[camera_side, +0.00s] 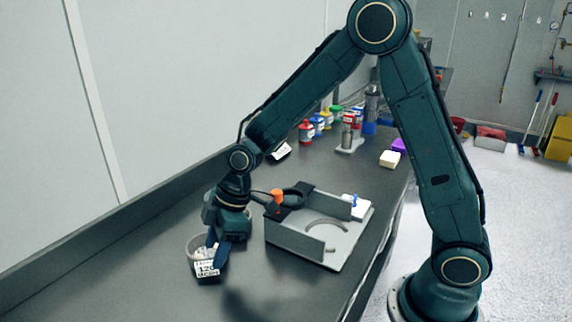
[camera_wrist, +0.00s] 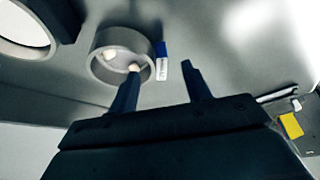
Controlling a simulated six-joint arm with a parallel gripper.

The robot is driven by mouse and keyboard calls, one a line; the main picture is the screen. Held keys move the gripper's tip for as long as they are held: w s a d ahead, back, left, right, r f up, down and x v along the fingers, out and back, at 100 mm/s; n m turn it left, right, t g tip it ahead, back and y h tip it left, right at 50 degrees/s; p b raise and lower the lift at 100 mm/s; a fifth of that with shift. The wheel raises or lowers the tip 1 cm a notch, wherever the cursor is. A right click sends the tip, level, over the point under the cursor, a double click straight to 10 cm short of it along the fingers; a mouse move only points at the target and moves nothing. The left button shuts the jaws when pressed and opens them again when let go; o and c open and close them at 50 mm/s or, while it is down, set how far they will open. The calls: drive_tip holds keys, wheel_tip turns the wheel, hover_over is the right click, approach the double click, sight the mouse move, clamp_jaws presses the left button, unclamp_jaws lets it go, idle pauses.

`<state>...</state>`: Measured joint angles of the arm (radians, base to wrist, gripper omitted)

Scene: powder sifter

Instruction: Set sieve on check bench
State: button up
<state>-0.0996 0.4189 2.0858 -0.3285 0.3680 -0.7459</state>
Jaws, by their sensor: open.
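A small round grey sieve (camera_side: 192,247) with a white tag reading 120 sits at the left front of the dark bench. In the wrist view the sieve (camera_wrist: 98,68) is an open ring holding pale lumps, with a blue and white tag (camera_wrist: 161,68) on its right side. My gripper (camera_side: 217,250) points down at the sieve's right side. In the wrist view my gripper (camera_wrist: 160,67) has its fingers apart. The left finger overlaps the ring's near right rim, and the tag shows between the fingertips. I cannot tell whether either finger touches the sieve.
A grey walled fixture (camera_side: 290,242) with an orange knob (camera_side: 278,196) stands right of my gripper. Several coloured bottles (camera_side: 306,131) and a metal device (camera_side: 348,140) stand further back. The wall is close on the left. The front bench is clear.

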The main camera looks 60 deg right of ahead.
sight(210, 261)
drive_tip(key=shift+x, duration=1.6)
drive_tip(key=shift+c, duration=0.3)
clamp_jaws()
